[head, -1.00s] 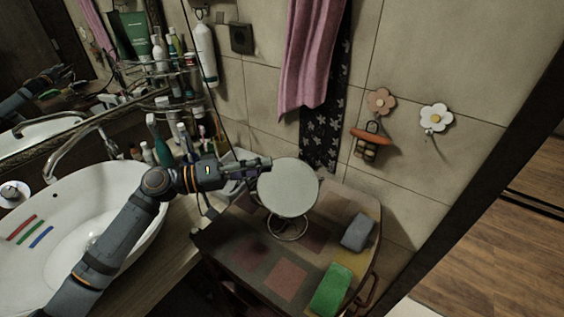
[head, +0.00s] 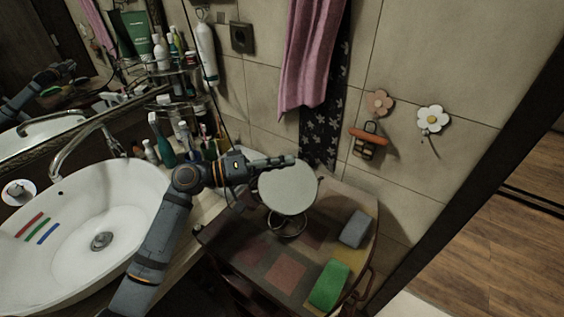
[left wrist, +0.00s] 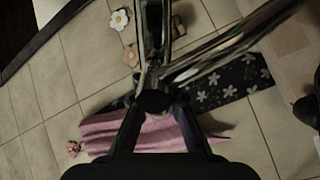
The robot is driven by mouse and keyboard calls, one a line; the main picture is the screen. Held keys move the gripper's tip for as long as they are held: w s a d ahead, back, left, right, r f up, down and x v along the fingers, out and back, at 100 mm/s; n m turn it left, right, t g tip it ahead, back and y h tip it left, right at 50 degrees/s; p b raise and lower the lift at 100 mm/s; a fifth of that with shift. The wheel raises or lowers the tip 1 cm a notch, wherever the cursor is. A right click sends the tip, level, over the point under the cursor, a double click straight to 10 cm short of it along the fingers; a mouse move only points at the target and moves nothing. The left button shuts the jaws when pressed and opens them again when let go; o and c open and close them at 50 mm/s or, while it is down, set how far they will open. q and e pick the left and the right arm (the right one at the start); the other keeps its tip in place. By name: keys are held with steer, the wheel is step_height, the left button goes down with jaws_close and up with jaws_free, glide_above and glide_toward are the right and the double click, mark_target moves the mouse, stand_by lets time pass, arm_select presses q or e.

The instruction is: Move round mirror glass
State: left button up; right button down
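The round mirror glass (head: 287,190) stands on a small ring-shaped stand (head: 287,223) on the patterned tabletop. Its pale face is tilted up toward the head camera. My left gripper (head: 283,161) reaches in from the left, with its fingers at the upper edge of the mirror, overlapping the rim in the picture. In the left wrist view, my gripper's fingers (left wrist: 155,102) converge close to shiny metal parts (left wrist: 165,65), probably the mirror's frame. I cannot tell whether they are clamped on the rim. My right gripper is not in view.
A green sponge (head: 329,285) and a grey block (head: 355,228) lie on the table (head: 245,247), right of the mirror. The white basin (head: 85,205) is at left, beside bottles (head: 165,150). A pink towel (head: 308,60) hangs behind on the tiled wall.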

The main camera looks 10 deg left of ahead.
mark_target(285, 174)
arm_select(q)
jaws_close()
steer(key=shift+s+f+b, duration=0.1)
steer(key=shift+b, duration=0.55)
steer(key=m+b, duration=0.2)
steer(key=b, duration=0.2)
steer(key=s+d+r+m+b, duration=0.1)
steer(key=m+b, duration=0.2)
steer(key=b, duration=0.1)
steer(key=s+r+m+b, duration=0.1)
steer(key=m+b, duration=0.2)
steer(key=b, duration=0.1)
steer(key=shift+s+d+r, duration=0.1)
steer(key=shift+s+d, duration=0.05)
steer(key=shift+s, duration=0.1)
steer(key=shift+s+d+r+m+b, duration=0.15)
steer(key=shift+s+r+m+b, duration=0.1)
steer(key=shift+m+b, duration=0.35)
steer(key=shift+s+d+r+m+b, duration=0.1)
steer(key=shift+s+m+b, duration=0.1)
steer(key=shift+m+b, duration=0.35)
steer(key=o, duration=0.7)
jaws_free()
steer(key=shift+c, duration=0.2)
steer(key=shift+r, duration=0.1)
